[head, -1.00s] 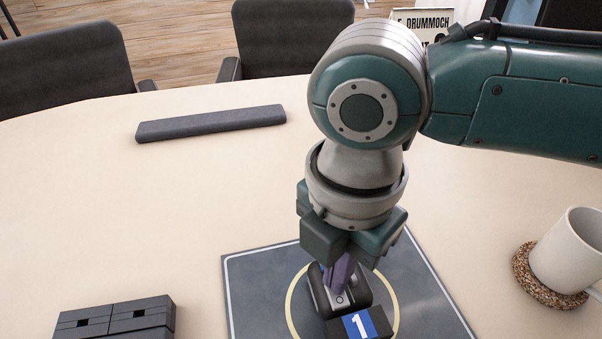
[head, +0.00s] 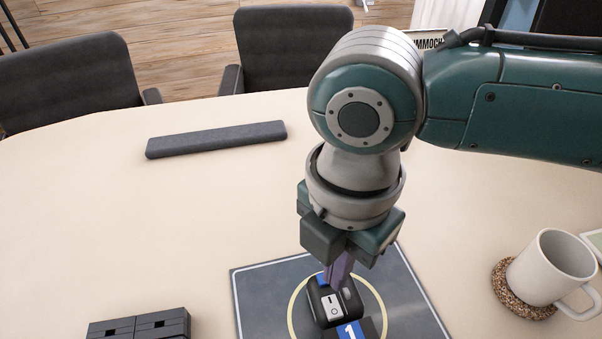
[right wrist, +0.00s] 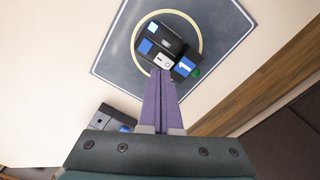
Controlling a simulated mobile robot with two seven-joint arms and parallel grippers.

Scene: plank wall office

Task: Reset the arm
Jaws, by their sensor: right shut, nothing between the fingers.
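A small black switch box (head: 318,305) with a pale rocker switch (head: 332,306) sits on a grey mat (head: 255,300), inside a yellow ring. A blue tag marked 1 (head: 352,333) is at its near side. The box also shows in the right wrist view (right wrist: 173,40). My right gripper (head: 337,284) points down with its purple fingers together and empty, their tips close to the switch. In the right wrist view the fingertips (right wrist: 161,72) overlap the box's edge near the switch; I cannot tell whether they touch it. My left gripper is out of view.
A white mug (head: 545,268) stands on a cork coaster (head: 505,290) at the right. A long dark bar (head: 215,140) lies farther back. Two dark chairs (head: 295,50) stand beyond the table. The table's left middle is clear.

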